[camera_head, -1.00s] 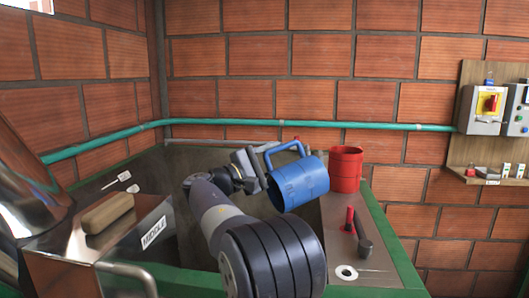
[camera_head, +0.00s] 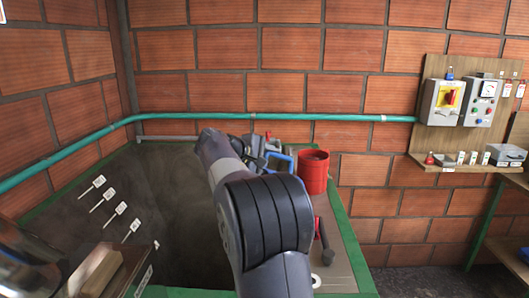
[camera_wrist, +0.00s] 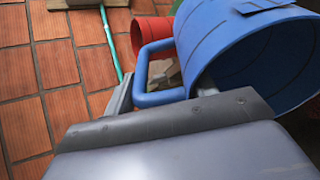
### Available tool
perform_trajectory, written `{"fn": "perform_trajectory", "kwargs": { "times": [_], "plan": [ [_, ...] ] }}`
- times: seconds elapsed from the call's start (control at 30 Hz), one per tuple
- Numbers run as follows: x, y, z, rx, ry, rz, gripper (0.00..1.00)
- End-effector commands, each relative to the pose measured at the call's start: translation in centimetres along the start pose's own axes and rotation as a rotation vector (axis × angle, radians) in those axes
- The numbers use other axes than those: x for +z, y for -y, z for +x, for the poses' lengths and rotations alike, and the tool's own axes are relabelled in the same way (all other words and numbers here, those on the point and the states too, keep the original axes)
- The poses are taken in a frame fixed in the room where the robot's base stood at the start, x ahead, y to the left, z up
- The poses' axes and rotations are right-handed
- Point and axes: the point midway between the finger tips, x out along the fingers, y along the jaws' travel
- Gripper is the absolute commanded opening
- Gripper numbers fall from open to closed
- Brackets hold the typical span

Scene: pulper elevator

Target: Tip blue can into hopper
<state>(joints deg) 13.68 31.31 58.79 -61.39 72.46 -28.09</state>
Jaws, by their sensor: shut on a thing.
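The blue can (camera_wrist: 215,40) fills the upper right of the wrist view, tilted, with its open mouth facing the lower right. I cannot see any contents. My gripper (camera_wrist: 160,97) is shut on its handle (camera_wrist: 152,72). In the head view my gripper (camera_head: 258,148) is over the back right of a dark, wide-mouthed basin (camera_head: 180,220), near its right edge. There only the blue handle (camera_head: 279,158) and a little of the can show; my arm hides the rest. I cannot tell for sure that the basin is the hopper.
A red can (camera_head: 313,172) stands on the right ledge, close right of the blue handle. A dark lever (camera_head: 322,240) is nearer on that ledge. A green pipe (camera_head: 270,117) crosses the brick wall. A control panel (camera_head: 470,103) hangs at right. White labels (camera_head: 110,193) mark the basin's left side.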

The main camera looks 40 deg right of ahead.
Motion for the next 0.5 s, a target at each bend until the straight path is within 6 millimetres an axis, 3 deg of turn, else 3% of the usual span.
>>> {"fn": "perform_trajectory", "kwargs": {
  "times": [0.1,0.5],
  "plan": [
    [0.6,-1.2,0.3,-0.065,-0.027,0.013,0.00],
    [1.1,-1.8,2.0,-0.279,-0.119,0.047,0.00]
  ]
}}
